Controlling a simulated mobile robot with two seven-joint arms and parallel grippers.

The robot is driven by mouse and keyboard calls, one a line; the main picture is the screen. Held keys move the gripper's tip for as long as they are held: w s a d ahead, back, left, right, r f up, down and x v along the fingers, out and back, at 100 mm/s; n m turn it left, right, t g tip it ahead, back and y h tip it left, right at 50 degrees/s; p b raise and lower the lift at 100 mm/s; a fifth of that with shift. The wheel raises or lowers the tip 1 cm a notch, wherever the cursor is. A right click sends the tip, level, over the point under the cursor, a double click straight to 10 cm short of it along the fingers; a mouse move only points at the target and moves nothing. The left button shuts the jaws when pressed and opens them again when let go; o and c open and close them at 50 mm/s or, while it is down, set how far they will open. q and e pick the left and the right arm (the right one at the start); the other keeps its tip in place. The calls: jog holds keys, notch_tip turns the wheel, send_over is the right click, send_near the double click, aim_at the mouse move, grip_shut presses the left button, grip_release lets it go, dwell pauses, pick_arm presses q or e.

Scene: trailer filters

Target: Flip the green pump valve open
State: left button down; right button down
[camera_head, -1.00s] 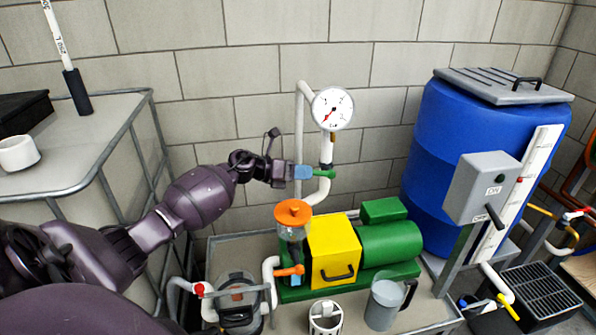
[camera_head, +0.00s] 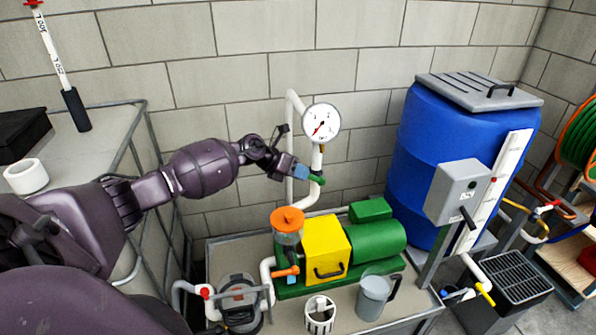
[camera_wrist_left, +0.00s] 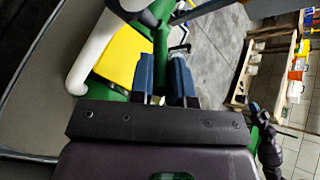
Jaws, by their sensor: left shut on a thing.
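The green pump valve handle (camera_head: 318,180) sits on the white pipe just below the round gauge. My left gripper (camera_head: 307,174) reaches it from the left and is shut on it. In the left wrist view, the blue fingertips (camera_wrist_left: 163,75) stand on both sides of the green handle (camera_wrist_left: 161,42). The handle slants down to the right in the head view, and the fingers hide part of it. A dark jointed arm, probably my right one, shows at the right edge of the left wrist view; its gripper (camera_wrist_left: 254,108) is too small to read.
The gauge (camera_head: 321,120) is right above the valve. Below stand the yellow-and-green pump (camera_head: 326,248) and an orange-lidded strainer (camera_head: 287,219). A blue barrel (camera_head: 420,140) with a grey switch box (camera_head: 457,192) stands to the right. A block wall is behind.

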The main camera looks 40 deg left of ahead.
pick_arm(q)
jog(key=c, duration=1.1)
grip_release()
jog(key=shift+a, duration=0.1)
jog(key=v, duration=1)
jog(key=shift+s+a+r+b, duration=0.2)
jog(key=shift+s+b, duration=0.05)
jog(key=shift+b, duration=0.05)
